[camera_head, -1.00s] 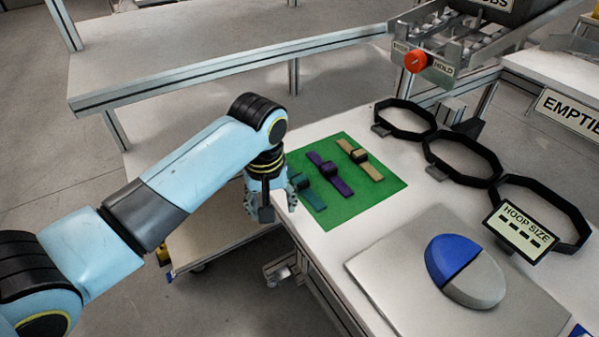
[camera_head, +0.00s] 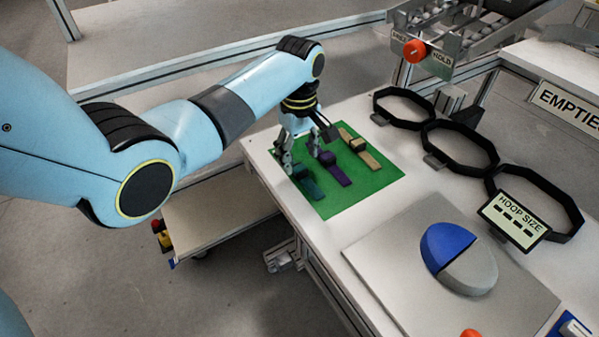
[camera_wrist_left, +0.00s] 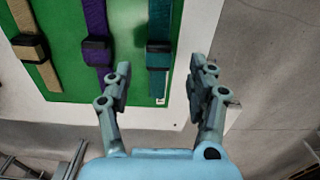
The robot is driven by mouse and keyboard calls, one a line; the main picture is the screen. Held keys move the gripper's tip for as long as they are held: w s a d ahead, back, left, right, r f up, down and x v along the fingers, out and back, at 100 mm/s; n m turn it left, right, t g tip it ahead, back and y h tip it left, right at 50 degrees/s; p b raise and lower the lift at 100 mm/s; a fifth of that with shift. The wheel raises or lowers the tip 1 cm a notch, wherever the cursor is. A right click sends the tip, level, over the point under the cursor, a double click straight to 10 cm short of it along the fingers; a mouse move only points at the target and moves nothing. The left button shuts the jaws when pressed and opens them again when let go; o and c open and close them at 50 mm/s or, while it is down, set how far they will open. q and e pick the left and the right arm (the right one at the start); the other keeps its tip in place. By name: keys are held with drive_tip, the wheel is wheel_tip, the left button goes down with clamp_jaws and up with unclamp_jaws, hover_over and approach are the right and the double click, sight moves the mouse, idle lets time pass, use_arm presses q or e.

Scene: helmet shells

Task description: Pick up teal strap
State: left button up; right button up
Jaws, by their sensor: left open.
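The teal strap (camera_head: 312,189) lies on the green mat (camera_head: 345,200) at its left end, partly hidden by my left gripper in the head view. My left gripper (camera_head: 300,160) is open, pointing down above the strap. In the left wrist view, the teal strap (camera_wrist_left: 158,75) with its dark buckle shows between the two open fingers (camera_wrist_left: 161,75), touching neither as far as I can see. My right gripper is not in view.
A purple strap (camera_head: 336,174) and a tan strap (camera_head: 366,157) lie beside it on the mat. Black hoops (camera_head: 458,150) stand to the right. A grey plate (camera_head: 400,285) with a blue and grey dome (camera_head: 475,270) is nearer. The white table's left edge is close to the mat.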

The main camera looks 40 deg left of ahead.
sight(300, 168)
use_arm(q)
wheel_tip(300, 168, down, 4)
drive_tip(key=shift+w+f, duration=0.1)
drive_tip(key=shift+f, duration=0.05)
clamp_jaws()
idle(0.4)
